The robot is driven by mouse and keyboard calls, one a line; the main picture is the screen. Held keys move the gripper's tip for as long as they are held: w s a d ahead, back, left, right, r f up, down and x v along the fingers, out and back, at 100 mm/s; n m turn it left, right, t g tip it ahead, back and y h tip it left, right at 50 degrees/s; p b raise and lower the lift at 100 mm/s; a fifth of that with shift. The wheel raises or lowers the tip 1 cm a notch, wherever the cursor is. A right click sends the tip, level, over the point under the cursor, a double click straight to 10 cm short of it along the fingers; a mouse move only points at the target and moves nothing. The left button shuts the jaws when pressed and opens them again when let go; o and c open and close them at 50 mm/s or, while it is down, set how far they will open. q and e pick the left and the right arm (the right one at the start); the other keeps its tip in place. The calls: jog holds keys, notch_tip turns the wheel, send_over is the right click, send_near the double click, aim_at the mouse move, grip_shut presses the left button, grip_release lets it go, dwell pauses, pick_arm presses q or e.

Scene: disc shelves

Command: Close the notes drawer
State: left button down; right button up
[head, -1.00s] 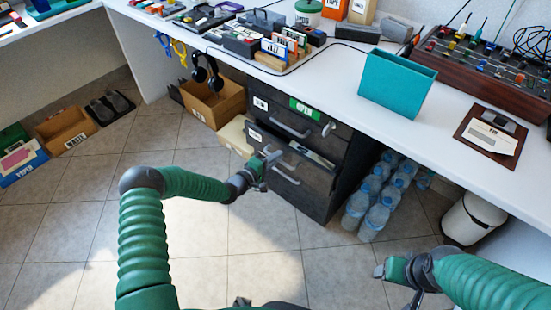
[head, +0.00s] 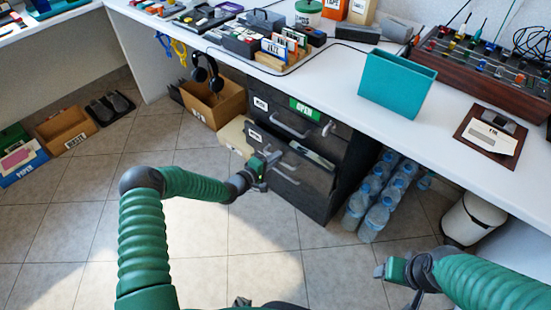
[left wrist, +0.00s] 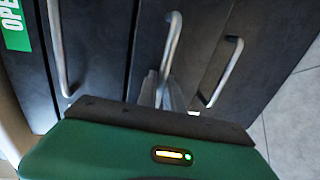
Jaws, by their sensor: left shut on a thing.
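A dark drawer cabinet (head: 328,185) stands under the desk. Its middle drawer (head: 315,156) is pulled out a little, and papers or folders show in its open top. Small white labels are on the fronts, too small to read surely. My left gripper (head: 272,160) is at the middle drawer's front, shut on its handle. In the left wrist view the fingers (left wrist: 162,93) close around one end of the middle handle (left wrist: 172,40). My right gripper (head: 384,271) is low at the right, away from the cabinet; its jaw opening is unclear.
The top drawer (head: 290,107) bears a green OPEN sign and looks shut, with a key or knob at its right. Bottle packs (head: 375,205) stand right of the cabinet. A cardboard box (head: 218,103) stands left of it. The tiled floor in front is clear.

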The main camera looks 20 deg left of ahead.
aim_at(283, 150)
pick_arm(q)
jog(key=shift+f, duration=0.25)
jog(key=b+x, duration=0.1)
jog(key=x, duration=0.1)
jog(key=b+x, duration=0.2)
jog(key=shift+d+r, duration=0.1)
jog(key=shift+r, duration=0.45)
jog(key=c, duration=1.5)
grip_release()
jog(key=shift+w+f, duration=0.15)
jog(key=shift+w+r, duration=0.15)
jog(key=shift+r, duration=0.2)
